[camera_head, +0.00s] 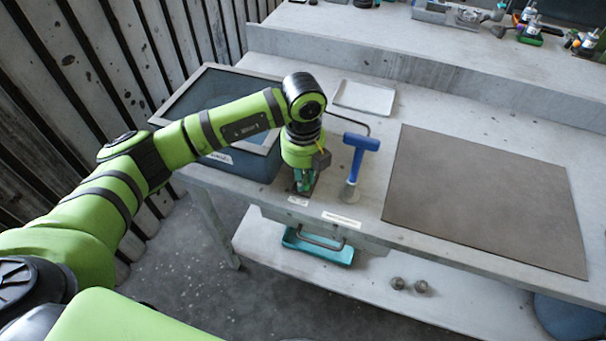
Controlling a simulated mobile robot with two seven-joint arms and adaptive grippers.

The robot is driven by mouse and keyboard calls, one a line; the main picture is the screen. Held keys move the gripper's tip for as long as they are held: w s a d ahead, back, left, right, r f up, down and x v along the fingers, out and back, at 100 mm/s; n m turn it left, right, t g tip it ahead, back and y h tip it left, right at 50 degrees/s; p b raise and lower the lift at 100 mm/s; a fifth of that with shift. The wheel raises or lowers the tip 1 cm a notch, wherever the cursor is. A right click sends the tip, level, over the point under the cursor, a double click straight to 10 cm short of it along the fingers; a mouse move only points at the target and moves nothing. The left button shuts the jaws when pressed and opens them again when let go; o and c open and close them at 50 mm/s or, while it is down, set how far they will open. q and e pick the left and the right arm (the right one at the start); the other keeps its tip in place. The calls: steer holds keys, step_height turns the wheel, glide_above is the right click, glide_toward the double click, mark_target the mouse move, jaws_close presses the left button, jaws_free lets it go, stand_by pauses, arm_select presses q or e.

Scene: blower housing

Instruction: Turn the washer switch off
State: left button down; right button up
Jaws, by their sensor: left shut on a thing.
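My left gripper (305,184) points down at the front edge of the workbench, left of the blue-handled tool. It is shut on a small part there, which looks like the washer switch. The fingers hide most of that part, so its on or off position cannot be told. A small white label (298,201) is on the bench edge just below the fingers. The washer (249,165), a dark blue basin with a light grey frame around its top, is set into the bench on the left, partly behind my left arm. My right gripper is not in view.
The blue T-handled tool (361,143) stands close right of my gripper. A bent dark rod (352,122) rises behind it. A white tray (364,98) and brown mat (485,195) lie on the bench. A teal tray (318,249) and two metal parts (409,286) sit below.

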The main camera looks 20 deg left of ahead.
arm_select(q)
steer(key=c, duration=1.1)
jaws_free()
steer(key=shift+w, duration=0.1)
steer(key=shift+r, duration=0.1)
step_height(320, 180, up, 12)
steer(key=shift+f, duration=0.1)
